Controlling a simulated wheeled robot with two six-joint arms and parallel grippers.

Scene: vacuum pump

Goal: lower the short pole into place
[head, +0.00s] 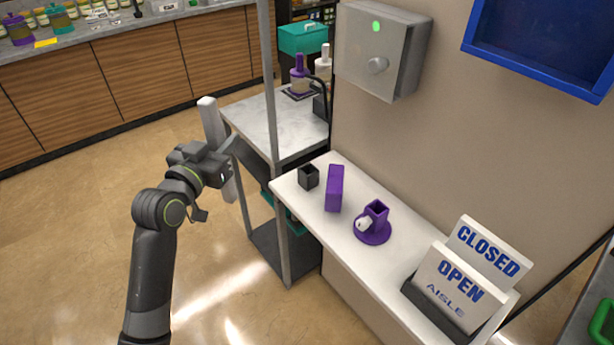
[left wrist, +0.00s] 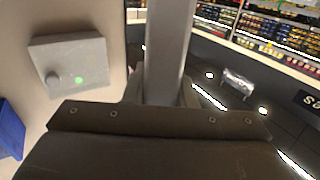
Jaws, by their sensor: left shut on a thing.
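A pale grey-white short pole (head: 211,121) is held upright, slightly tilted, in my left gripper (head: 222,168). The gripper is shut on it around its middle, with pole showing above and below. In the left wrist view the pole (left wrist: 168,50) runs up from between the fingers. The pole is in the air to the left of the white counter, apart from it. On the counter stand a small black square open holder (head: 308,177), and a purple round base with a square socket (head: 374,236) and a white knob. My right gripper is not in view.
A purple block (head: 335,188) stands between the holder and the purple base on the white counter (head: 345,238). A grey metal post (head: 268,70) rises behind the pole. A sign stand (head: 462,285) is at the right. A wall box (head: 380,50) hangs above the counter.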

